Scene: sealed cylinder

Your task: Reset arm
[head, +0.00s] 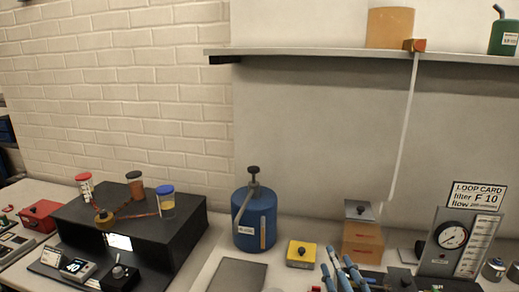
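A blue cylinder (255,218) with a black knob and a grey hose on top stands upright on the bench, near the middle. What seems to be my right gripper (342,272) shows as blue and light grey finger parts at the bottom edge, right of the cylinder and apart from it. Most of it is cut off by the frame, so its opening and anything in it cannot be made out. My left gripper is not in view.
A black stand (140,225) with several small capped jars is at left. A yellow box (301,254), an orange box (362,240) and a gauge panel (460,240) stand at right. A shelf (330,52) with a tan container (390,27) runs above.

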